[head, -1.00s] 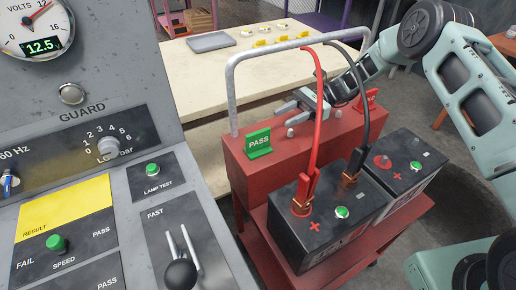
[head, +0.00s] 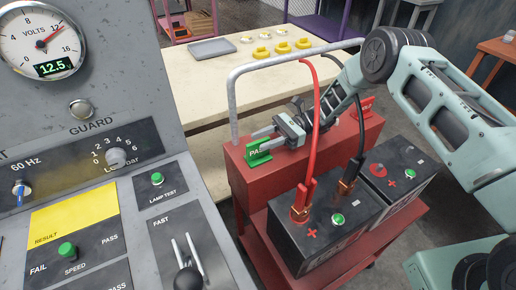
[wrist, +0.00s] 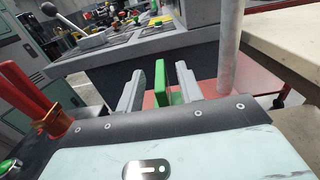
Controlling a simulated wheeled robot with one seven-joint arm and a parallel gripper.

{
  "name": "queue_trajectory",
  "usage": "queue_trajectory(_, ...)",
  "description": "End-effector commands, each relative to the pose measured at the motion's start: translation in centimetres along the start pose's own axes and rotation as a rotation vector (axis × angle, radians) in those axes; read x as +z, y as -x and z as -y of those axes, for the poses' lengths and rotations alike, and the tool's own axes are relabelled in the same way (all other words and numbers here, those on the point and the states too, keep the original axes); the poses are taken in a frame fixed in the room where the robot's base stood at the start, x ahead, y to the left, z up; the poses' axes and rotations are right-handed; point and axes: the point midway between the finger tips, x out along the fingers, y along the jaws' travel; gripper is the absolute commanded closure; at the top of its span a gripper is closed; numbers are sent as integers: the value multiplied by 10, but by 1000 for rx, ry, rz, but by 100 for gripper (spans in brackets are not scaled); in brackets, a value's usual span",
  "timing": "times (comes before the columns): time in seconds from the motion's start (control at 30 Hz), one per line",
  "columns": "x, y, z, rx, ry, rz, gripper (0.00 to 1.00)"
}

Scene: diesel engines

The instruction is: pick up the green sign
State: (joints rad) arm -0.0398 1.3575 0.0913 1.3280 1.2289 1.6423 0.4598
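The green sign (head: 259,157), marked PASS, stands on the left end of the red cart's top box (head: 300,168). My gripper (head: 257,139) reaches in from the right at the sign and partly hides its lettering. In the wrist view the green sign (wrist: 161,80) stands upright between the two grey fingers of my gripper (wrist: 158,80). The fingers are apart, with a visible gap on each side of the sign, wider on the left. The sign's lower part is hidden in the wrist view.
A grey tube handle (head: 234,100) arches over the box close to the gripper. Red and black cables (head: 313,130) rise from the battery (head: 325,222) in front of my arm. A red sign (head: 367,104) stands at the box's right end. The grey console (head: 115,110) is at left.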

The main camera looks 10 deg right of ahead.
Motion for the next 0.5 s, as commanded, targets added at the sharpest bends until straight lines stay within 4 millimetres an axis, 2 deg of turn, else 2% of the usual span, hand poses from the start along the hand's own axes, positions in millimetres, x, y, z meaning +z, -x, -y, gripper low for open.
queue_trajectory(0.03, 4, -9, 0, 2, -2, 0, 64)
queue_trajectory(0.13, 2, -19, 0, 1, -2, -2, 64)
queue_trajectory(0.43, 0, -23, 0, -2, 0, -1, 64)
queue_trajectory(0.5, 0, -23, 0, -2, 0, -1, 83)
